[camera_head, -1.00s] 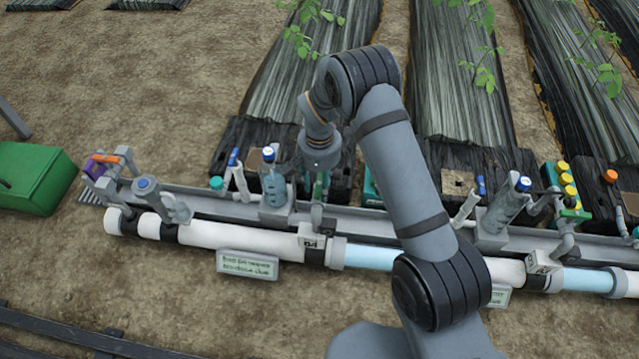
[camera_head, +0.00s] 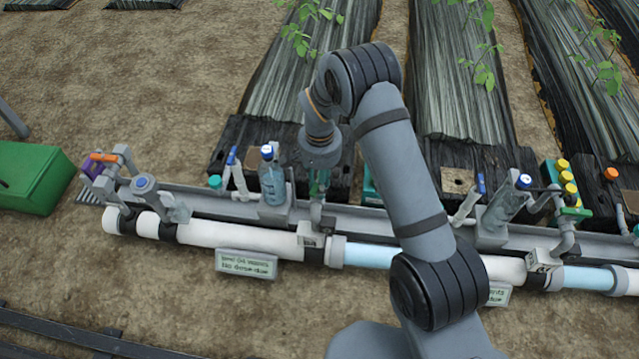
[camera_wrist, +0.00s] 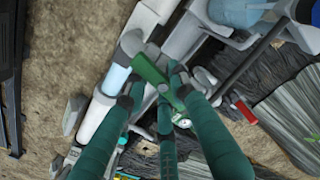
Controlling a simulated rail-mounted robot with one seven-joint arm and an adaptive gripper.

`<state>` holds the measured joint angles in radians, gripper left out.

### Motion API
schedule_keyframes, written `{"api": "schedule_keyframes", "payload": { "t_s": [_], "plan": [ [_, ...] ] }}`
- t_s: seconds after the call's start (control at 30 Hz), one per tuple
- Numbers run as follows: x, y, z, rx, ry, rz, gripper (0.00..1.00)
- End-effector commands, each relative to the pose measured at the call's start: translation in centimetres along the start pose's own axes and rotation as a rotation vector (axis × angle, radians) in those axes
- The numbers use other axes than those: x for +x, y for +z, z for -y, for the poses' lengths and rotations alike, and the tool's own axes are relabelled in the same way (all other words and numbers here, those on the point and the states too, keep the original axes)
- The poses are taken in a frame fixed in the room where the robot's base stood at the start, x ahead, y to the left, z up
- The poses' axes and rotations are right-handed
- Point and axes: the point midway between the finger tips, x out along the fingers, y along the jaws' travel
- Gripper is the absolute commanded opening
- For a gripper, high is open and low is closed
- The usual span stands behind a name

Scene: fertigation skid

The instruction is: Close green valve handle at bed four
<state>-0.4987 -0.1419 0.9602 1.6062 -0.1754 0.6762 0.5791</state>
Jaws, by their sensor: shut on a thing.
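The green valve handle (camera_wrist: 152,71) is a short bar on the valve above the pipe. It shows in the wrist view near the middle, lying diagonally between my teal fingers. My gripper (camera_wrist: 160,84) is shut on this handle. In the head view my gripper (camera_head: 318,186) points down at the riser behind the white and pale-blue pipe (camera_head: 370,256). There the fingers and wrist mostly hide the handle. A small tag (camera_head: 311,240) sits on the pipe below, its text hard to read.
A clear bottle with a blue cap (camera_head: 272,184) stands close left of my gripper. Another bottle (camera_head: 505,209) and a second green handle (camera_head: 575,213) are at right. A sign (camera_head: 247,263) stands before the pipe. At left are a valve with an orange handle (camera_head: 103,157) and a green box (camera_head: 36,180).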

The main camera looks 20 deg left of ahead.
Motion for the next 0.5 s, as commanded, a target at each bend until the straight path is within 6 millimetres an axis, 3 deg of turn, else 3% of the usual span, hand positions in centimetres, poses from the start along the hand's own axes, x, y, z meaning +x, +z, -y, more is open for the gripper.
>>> {"api": "schedule_keyframes", "payload": {
  "t_s": [0.03,0.5],
  "plan": [
    [0.05,0.02,1.18,0.083,-0.018,-0.013,0.00],
    [0.11,-0.12,1.21,1.034,-0.027,-0.006,0.00]
  ]
}}
